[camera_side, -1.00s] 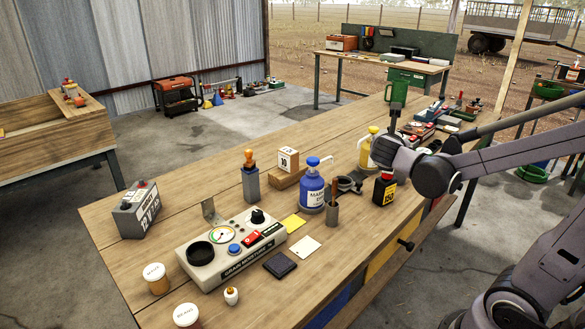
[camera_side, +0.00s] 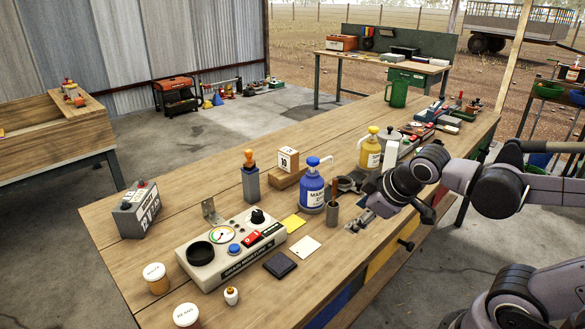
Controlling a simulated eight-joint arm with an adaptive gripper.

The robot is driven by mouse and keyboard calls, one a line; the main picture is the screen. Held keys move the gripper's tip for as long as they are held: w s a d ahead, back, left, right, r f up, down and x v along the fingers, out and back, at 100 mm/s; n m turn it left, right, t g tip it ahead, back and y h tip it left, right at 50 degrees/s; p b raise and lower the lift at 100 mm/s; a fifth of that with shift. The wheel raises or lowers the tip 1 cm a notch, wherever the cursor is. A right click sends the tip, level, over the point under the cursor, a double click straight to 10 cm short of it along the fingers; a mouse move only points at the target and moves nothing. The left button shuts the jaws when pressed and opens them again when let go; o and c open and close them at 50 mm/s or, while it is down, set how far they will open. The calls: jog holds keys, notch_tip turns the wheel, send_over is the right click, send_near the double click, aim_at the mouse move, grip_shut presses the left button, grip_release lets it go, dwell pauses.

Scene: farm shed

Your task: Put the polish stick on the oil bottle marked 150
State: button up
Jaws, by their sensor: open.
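My gripper (camera_side: 358,220) is low over the front part of the bench, pointing left and down, just right of a small grey cup holding a brown stick (camera_side: 333,192). Its jaws are open, with no held object visible between them. The dark bottle with red and yellow on it, seen earlier near this place, is hidden behind my gripper and wrist. Its number cannot be read now. I cannot tell which thing is the polish stick.
A blue pump bottle (camera_side: 312,190) stands just behind the cup. A yellow pump bottle (camera_side: 370,152) stands behind my wrist. A gauge box (camera_side: 215,262), a dark pad (camera_side: 280,264) and a white card (camera_side: 306,245) lie left.

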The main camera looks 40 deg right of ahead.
jog(key=a+m+y, duration=0.1)
jog(key=a+m, duration=0.1)
jog(key=s+a+m+y, duration=0.1)
jog(key=a+m, duration=0.1)
